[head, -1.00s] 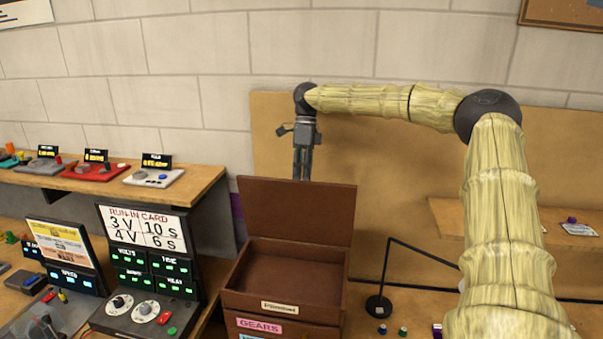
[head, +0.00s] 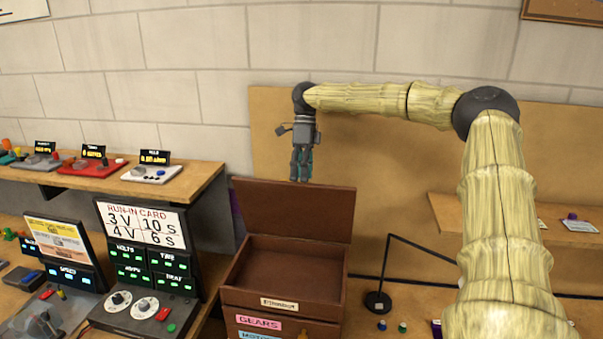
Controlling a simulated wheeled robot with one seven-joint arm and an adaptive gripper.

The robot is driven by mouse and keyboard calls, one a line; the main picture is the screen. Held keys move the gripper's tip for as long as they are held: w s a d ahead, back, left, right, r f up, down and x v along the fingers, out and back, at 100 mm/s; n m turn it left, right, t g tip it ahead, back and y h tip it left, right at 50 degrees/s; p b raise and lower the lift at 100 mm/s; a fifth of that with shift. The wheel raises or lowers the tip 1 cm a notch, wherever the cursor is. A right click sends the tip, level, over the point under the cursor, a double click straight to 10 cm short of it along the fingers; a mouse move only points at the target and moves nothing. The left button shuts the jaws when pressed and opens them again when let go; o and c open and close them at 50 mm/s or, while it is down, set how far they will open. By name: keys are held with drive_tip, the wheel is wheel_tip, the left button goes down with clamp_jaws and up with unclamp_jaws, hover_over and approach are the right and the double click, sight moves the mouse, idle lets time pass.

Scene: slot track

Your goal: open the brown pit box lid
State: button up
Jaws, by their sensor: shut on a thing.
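The brown pit box (head: 262,296) stands at the lower middle of the head view. Its lid (head: 290,210) is raised and leans upright at the back, so the box's inside shows. My gripper (head: 301,178) points down at the lid's top edge, right of its middle. Its fingers are shut on the lid at that edge, though the contact itself is small and hard to make out. The inside of the box looks empty.
A run-in card panel (head: 140,250) with dials and a shelf (head: 200,180) of small controllers stand left of the box. A wooden shelf (head: 470,222) is at the right.

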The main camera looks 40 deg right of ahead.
drive_tip(key=shift+s+d+f, duration=0.1)
drive_tip(key=shift+d+f, duration=0.05)
drive_tip(key=shift+f, duration=0.25)
drive_tip(key=shift+c, duration=0.3)
drive_tip(key=shift+w+d+r, duration=0.15)
drive_tip(key=shift+w+r, duration=0.05)
drive_tip(key=shift+r, duration=0.25)
drive_tip(key=shift+c, duration=1)
drive_tip(key=v, duration=1.1)
drive_tip(key=shift+r, duration=0.35)
